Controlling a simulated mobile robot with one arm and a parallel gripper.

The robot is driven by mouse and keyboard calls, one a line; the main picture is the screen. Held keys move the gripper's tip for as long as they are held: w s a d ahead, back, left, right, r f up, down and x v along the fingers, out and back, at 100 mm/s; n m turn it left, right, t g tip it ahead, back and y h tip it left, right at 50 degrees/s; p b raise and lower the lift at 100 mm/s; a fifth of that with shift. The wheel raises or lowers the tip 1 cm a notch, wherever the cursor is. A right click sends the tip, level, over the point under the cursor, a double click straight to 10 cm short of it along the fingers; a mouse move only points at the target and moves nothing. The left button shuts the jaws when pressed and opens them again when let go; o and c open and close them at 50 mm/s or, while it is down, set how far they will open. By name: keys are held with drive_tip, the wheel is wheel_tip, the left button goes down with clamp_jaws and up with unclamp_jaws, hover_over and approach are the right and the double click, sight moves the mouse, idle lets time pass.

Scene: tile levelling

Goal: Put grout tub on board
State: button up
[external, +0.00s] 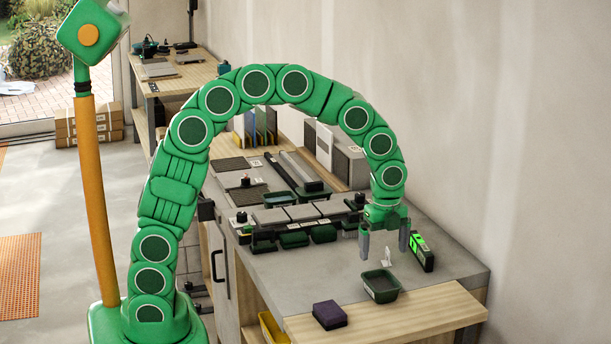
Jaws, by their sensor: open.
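A green tub with a dark grey filling (381,288), which looks like the grout tub, stands upright on the grey worktop. It is close to the back edge of a light wooden board (420,312) at the bench's near end. I cannot tell whether it touches the board. My gripper (384,250) points down with its two grey fingers apart. It is empty and above the tub, slightly behind it in the picture.
A dark purple block (329,315) sits on the board's left part. Grey tiles (302,212) and several green tubs lie further back. The board's right part is clear.

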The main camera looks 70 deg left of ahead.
drive_tip(key=shift+r, duration=1)
drive_tip(key=s+a+r+y, duration=0.2)
drive_tip(key=s+a+y, duration=0.1)
drive_tip(key=a, duration=0.6)
drive_tip(key=s+a+r+y, duration=0.2)
drive_tip(key=a+y, duration=0.2)
drive_tip(key=a, duration=0.5)
drive_tip(key=s+a+r+y, duration=0.3)
drive_tip(key=a, duration=0.6)
drive_tip(key=x, duration=1)
drive_tip(key=shift+a, duration=0.2)
drive_tip(key=shift+d, duration=0.1)
drive_tip(key=v, duration=0.9)
drive_tip(key=shift+d+r, duration=0.15)
drive_tip(key=shift+d, duration=0.25)
